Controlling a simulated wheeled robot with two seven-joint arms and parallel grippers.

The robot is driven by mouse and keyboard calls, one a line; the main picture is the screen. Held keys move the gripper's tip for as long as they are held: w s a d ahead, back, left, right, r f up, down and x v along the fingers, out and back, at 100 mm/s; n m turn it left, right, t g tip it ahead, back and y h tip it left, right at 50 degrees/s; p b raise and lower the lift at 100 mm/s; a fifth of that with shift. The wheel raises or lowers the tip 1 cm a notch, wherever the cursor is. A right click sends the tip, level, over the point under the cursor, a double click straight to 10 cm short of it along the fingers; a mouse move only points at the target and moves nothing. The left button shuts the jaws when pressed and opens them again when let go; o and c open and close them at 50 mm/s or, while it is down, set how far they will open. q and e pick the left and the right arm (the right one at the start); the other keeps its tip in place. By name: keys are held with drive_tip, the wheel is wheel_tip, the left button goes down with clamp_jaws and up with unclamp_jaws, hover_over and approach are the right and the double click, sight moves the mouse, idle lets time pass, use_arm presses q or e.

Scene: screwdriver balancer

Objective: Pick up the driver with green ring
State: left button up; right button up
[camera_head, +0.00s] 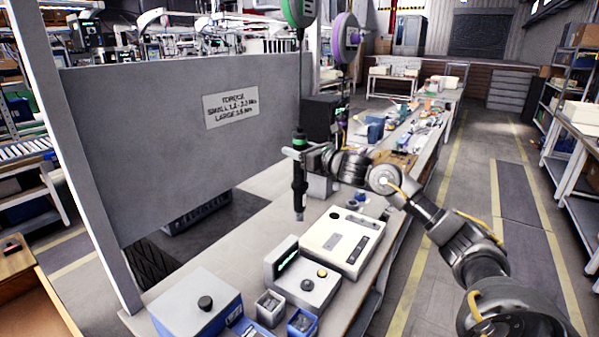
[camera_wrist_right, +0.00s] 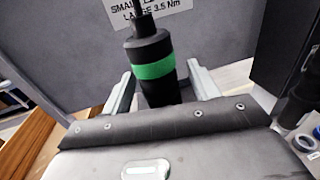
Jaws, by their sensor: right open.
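The black driver with a green ring (camera_head: 299,190) hangs upright on a cable from a green balancer (camera_head: 299,10) above the bench. In the right wrist view the driver (camera_wrist_right: 152,60) stands between the two pale fingers, with its green ring (camera_wrist_right: 153,68) facing the camera. My right gripper (camera_wrist_right: 160,76) is open around the driver, with a gap visible on each side. In the head view the right gripper (camera_head: 300,150) is at the upper part of the driver, and its fingers are small there. My left gripper is not in view.
A white device (camera_head: 342,240) and a grey box with a green display (camera_head: 307,286) stand on the bench under the driver. A blue-and-white box (camera_head: 197,303) and small bins (camera_head: 270,308) are at the front. A grey panel (camera_head: 190,130) stands behind. A purple balancer (camera_head: 346,38) hangs farther right.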

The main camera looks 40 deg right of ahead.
clamp_jaws()
drive_tip(key=shift+r, duration=0.1)
idle(0.4)
drive_tip(key=shift+r, duration=0.15)
